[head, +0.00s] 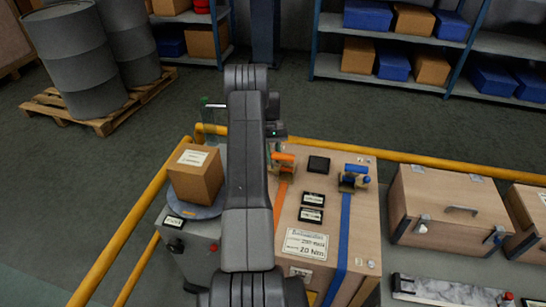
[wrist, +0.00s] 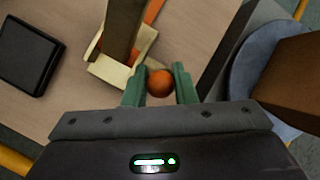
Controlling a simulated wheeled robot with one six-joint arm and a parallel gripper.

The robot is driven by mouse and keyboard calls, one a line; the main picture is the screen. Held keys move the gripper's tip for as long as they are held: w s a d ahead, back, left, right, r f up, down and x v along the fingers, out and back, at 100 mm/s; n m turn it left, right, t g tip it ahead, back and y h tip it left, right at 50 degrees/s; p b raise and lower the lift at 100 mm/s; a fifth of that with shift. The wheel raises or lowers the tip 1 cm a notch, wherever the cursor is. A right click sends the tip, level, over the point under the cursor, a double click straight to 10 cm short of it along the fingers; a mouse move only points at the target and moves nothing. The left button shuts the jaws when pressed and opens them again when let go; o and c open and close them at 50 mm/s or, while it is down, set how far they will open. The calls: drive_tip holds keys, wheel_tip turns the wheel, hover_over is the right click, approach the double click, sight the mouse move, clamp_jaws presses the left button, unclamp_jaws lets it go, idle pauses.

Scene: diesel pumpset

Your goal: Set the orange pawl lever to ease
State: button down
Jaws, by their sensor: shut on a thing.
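In the wrist view, the green fingers of my gripper (wrist: 159,88) are closed on both sides of a round orange knob (wrist: 160,84). The knob seems to be the end of the orange pawl lever; its shank is hidden. A cream bracket (wrist: 108,70) and a brown bar (wrist: 123,30) lie just beyond the fingers. In the head view, the orange ratchet (head: 284,157) sits on the wooden case (head: 345,155) above the orange strap (head: 280,198), partly hidden by my arm. The fingers are hidden there. The pawl lever's set position cannot be read.
A blue ratchet (head: 354,180) on a blue strap (head: 345,230) stands to the right. A cardboard box (head: 196,175) rests on a round plate at left. Black plates (head: 313,198) lie on the case. Yellow rails (head: 120,235) border the left and back.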

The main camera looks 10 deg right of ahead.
drive_tip(key=c, duration=1.2)
unclamp_jaws()
drive_tip(key=shift+r, duration=0.1)
drive_tip(key=v, duration=1.3)
drive_tip(key=shift+w+r, duration=0.2)
drive_tip(key=shift+r, duration=0.05)
drive_tip(key=x, duration=1.3)
drive_tip(key=shift+s+f, duration=0.2)
drive_tip(key=shift+f, duration=0.15)
